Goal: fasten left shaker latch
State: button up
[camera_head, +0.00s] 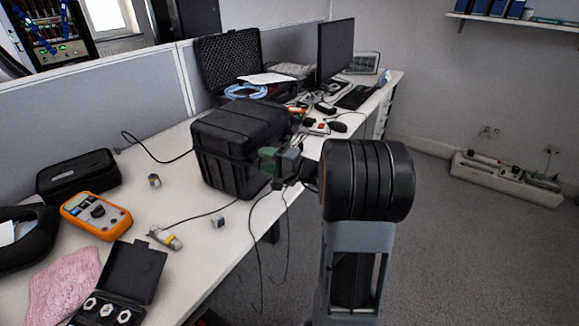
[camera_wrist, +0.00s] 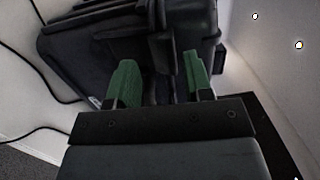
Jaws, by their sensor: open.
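The shaker case, a black hard case (camera_head: 235,145), stands shut on the white table in the head view. It also fills the top of the wrist view (camera_wrist: 80,45), close beyond the fingers. My gripper (camera_head: 280,160) is at the case's right front side in the head view, with its green fingers at or near the case wall. In the wrist view my gripper (camera_wrist: 157,82) is open, and dark latch-like parts of the case (camera_wrist: 160,45) show between and beyond the two green fingers. I cannot tell which latch this is, whether it is fastened, or whether the fingers touch it.
An orange multimeter (camera_head: 97,214), a black pouch (camera_head: 78,174) and a small open black box (camera_head: 125,280) lie on the table at left. An open foam-lined case (camera_head: 235,60) and a monitor (camera_head: 335,48) stand behind. Loose cables hang at the table's front edge.

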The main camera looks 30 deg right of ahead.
jog(key=v, duration=1.2)
